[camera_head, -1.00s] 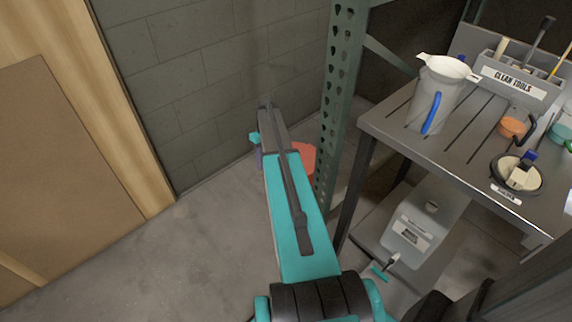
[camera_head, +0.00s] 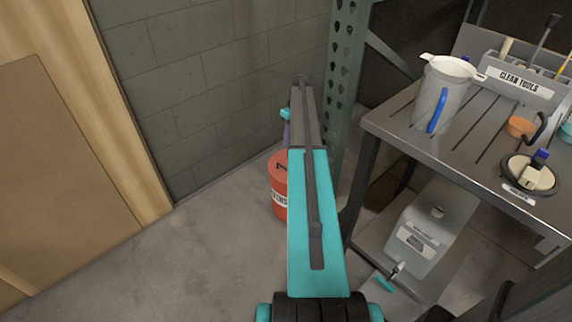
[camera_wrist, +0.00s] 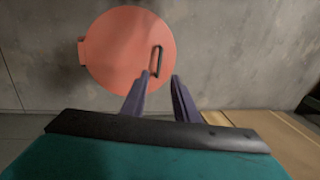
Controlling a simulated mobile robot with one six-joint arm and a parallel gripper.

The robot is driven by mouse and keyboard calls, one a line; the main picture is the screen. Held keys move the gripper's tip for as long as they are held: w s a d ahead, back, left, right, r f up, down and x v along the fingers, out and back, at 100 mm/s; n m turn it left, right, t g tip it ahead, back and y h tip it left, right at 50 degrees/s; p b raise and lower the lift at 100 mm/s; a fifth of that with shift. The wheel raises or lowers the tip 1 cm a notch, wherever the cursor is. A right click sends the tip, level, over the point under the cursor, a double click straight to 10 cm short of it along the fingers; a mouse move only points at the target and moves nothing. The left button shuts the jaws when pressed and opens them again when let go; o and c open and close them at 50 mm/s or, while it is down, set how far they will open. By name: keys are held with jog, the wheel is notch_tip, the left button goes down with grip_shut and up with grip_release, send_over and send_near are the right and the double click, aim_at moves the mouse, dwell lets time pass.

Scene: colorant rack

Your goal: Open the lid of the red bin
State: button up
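The red bin (camera_head: 279,193) stands on the floor near the grey block wall, partly hidden behind my arm in the head view. In the wrist view its round red lid (camera_wrist: 118,48) is seen from above and lies flat and closed. A dark loop handle (camera_wrist: 156,61) sits on the right part of the lid. My gripper (camera_wrist: 161,76) has two purple fingers, spread apart with nothing between them. The left fingertip overlaps the near end of the handle in the picture; I cannot tell if they touch. In the head view the fingers are mostly hidden by my arm.
A green perforated rack post (camera_head: 346,90) stands right of my arm. A grey bench (camera_head: 385,125) holds a pitcher (camera_head: 437,95) and a tool holder; a grey container (camera_head: 430,230) is below. A brown panel (camera_head: 60,160) is at left. Floor at lower left is clear.

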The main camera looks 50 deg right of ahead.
jog(key=b, duration=0.1)
send_over(286, 173)
notch_tip(286, 173, down, 13)
jog(key=shift+f, duration=0.15)
dwell(0.4)
grip_shut()
dwell(1.4)
